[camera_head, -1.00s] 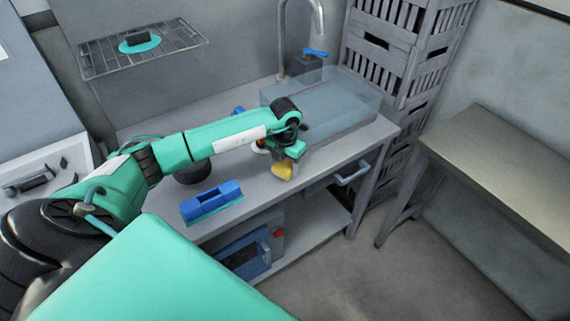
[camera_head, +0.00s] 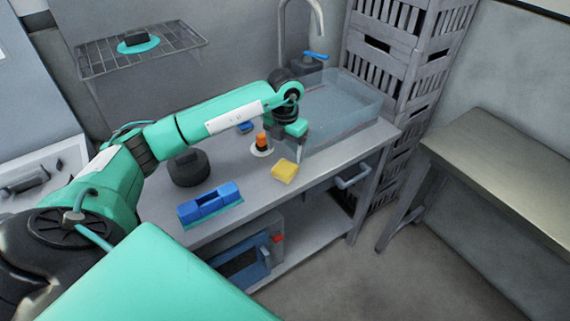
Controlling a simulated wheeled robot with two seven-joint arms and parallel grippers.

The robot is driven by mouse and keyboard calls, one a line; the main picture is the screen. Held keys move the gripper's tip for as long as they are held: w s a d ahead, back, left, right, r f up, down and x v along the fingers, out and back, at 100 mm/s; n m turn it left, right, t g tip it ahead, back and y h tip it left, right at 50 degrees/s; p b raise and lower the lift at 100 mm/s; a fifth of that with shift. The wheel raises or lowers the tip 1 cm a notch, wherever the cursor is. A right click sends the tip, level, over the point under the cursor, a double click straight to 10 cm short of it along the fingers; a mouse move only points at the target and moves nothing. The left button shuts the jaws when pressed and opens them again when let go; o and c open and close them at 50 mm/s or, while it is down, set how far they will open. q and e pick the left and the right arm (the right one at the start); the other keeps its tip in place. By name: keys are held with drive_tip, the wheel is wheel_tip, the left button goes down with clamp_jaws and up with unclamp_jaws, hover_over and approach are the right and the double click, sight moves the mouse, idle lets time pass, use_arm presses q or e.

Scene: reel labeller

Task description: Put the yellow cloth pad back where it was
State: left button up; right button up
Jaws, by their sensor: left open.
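The yellow cloth pad (camera_head: 285,171) lies on the grey worktop near its front edge, in front of the clear basin. My left gripper (camera_head: 301,142) is above and slightly behind the pad, to its upper right, apart from it. It is open and empty, pointing down. My right gripper is not in view.
An orange-topped item on a white base (camera_head: 261,146) stands just left of the pad. A blue holder (camera_head: 210,203), a dark round object (camera_head: 188,168) and a small blue item (camera_head: 245,127) are on the worktop. The clear basin (camera_head: 340,108) is behind.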

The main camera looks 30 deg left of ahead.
use_arm(q)
drive_tip(key=shift+r+b, duration=0.3)
drive_tip(key=shift+r, duration=1.7)
